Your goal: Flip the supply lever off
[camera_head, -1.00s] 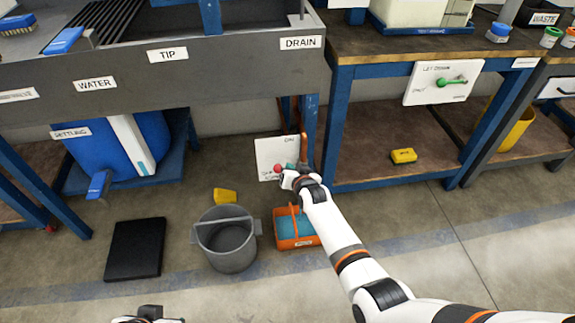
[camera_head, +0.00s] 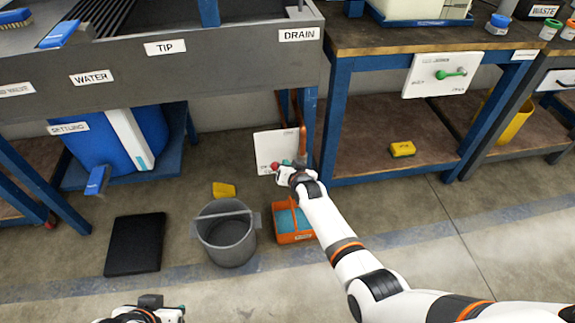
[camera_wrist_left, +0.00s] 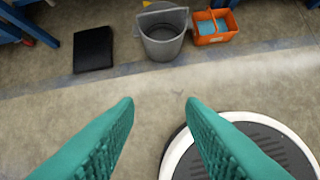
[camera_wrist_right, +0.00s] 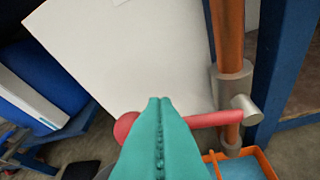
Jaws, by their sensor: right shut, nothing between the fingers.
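The supply lever is a red handle with a round knob (camera_wrist_right: 125,127), joined to a grey valve body (camera_wrist_right: 233,97) on a copper pipe (camera_wrist_right: 227,35). In the right wrist view it lies roughly level across the picture. My right gripper (camera_wrist_right: 160,100) is shut and empty, with its teal fingertips in front of the lever, hiding its middle; I cannot tell whether they touch it. In the head view the red knob (camera_head: 275,166) shows just left of my right gripper (camera_head: 287,166). My left gripper (camera_wrist_left: 158,102) is open and empty above the floor.
A white panel (camera_head: 277,148) stands behind the lever. A blue table leg (camera_head: 333,125) is close on the right. A grey bucket (camera_head: 227,240), an orange caddy (camera_head: 293,237) and a black mat (camera_head: 135,245) are on the floor. The front floor is clear.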

